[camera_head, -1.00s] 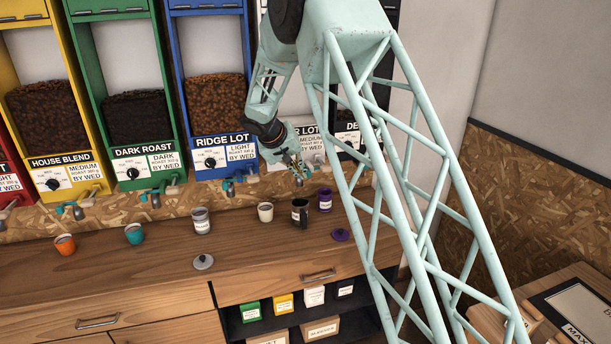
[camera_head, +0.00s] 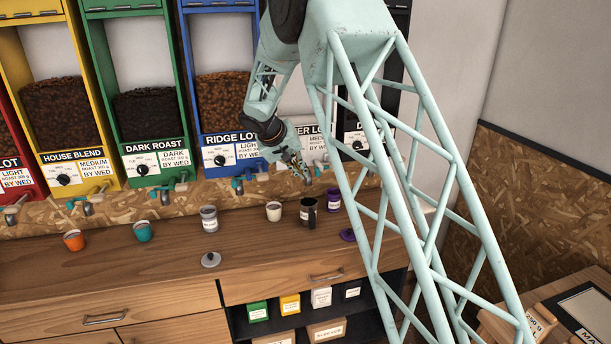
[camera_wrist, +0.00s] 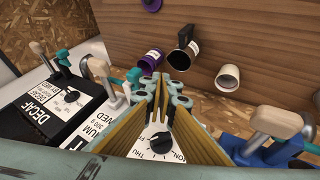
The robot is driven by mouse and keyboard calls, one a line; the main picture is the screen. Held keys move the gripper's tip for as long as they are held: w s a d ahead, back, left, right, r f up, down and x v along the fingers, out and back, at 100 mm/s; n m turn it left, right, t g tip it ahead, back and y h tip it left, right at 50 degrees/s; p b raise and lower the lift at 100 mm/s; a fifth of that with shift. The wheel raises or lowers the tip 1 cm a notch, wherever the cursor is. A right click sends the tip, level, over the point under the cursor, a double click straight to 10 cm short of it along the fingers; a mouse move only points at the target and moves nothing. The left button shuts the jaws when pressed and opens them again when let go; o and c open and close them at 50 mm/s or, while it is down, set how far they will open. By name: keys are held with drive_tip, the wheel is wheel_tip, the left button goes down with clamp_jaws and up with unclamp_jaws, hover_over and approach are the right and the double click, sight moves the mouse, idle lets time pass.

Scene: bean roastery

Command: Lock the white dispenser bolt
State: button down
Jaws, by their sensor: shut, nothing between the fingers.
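The white dispenser (camera_head: 314,148) stands between the blue and black ones, partly hidden behind my arm. In the wrist view its white front with a weekday dial (camera_wrist: 158,143) shows between my fingers. My gripper (camera_head: 305,174) is in front of the lower part of this dispenser; in the wrist view its fingers (camera_wrist: 158,88) are shut and empty.
The blue dispenser (camera_head: 220,110) is to the left, the black DECAF one (camera_wrist: 50,112) on the other side. On the wooden counter (camera_head: 140,275) below are a white cup (camera_head: 273,212), a dark mug (camera_head: 308,212), a purple cup (camera_head: 333,199) and a purple lid (camera_head: 347,235).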

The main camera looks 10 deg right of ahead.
drive_tip(key=v, duration=1)
drive_tip(key=shift+a, duration=0.35)
drive_tip(key=s+d+r+y+b, duration=0.1)
drive_tip(key=s+d+r, duration=0.3)
drive_tip(key=s, duration=0.7)
drive_tip(key=s+d+r+g+b, duration=0.15)
drive_tip(key=s+d+r, duration=0.25)
drive_tip(key=s, duration=0.8)
drive_tip(key=s+d+r+y+b, duration=0.15)
drive_tip(key=s+d+r, duration=0.25)
drive_tip(key=s, duration=0.7)
drive_tip(key=s+a+f+y+b, duration=0.1)
drive_tip(key=s+f, duration=0.2)
drive_tip(key=s, duration=1.4)
drive_tip(key=s+f+y+b, duration=0.1)
drive_tip(key=s+f, duration=0.3)
drive_tip(key=s, duration=1.3)
drive_tip(key=shift+s+a+f+y+b, duration=0.2)
drive_tip(key=shift+a+y+b, duration=0.2)
drive_tip(key=shift+b, duration=0.35)
